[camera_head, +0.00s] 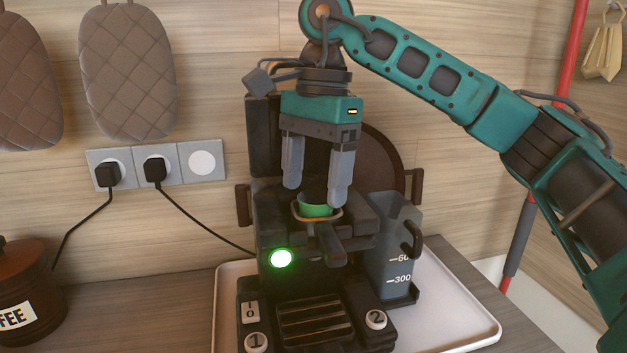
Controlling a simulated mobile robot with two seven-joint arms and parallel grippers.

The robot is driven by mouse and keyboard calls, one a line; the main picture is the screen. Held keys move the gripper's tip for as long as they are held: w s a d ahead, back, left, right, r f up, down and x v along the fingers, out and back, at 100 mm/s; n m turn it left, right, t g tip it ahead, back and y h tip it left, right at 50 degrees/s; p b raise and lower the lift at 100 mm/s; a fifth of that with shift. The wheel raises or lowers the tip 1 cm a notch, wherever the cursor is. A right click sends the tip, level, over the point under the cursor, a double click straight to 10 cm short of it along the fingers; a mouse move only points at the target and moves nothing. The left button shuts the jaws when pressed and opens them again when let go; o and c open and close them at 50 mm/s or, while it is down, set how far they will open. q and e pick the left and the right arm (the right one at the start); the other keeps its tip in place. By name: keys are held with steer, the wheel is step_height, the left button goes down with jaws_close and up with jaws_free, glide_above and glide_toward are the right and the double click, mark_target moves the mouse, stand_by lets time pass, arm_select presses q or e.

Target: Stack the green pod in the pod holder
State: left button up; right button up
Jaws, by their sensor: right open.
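The green pod (315,207) sits in the pod holder (330,238), a dark handled piece at the front of the black coffee machine (268,215). My right gripper (316,194) is above it, pointing down. Its two grey fingers are apart, one on each side above the pod, and the jaws are open. The right fingertip is close to the pod's right edge; I cannot tell whether it touches. The pod's lower part is hidden by the holder's rim. My left gripper is not in view.
A grey measuring jug (392,250) stands right of the machine. Both are on a white tray (455,315). A coffee canister (25,290) is at the left. Two plugs with cords (155,169) are in the wall sockets. A green light (281,258) glows on the machine.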

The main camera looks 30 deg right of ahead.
mark_target(321, 191)
step_height(321, 191, up, 11)
steer(key=d+p, duration=0.1)
steer(key=p, duration=0.3)
steer(key=shift+w+r, duration=0.15)
steer(key=shift+w, duration=0.05)
steer(key=shift+d, duration=0.1)
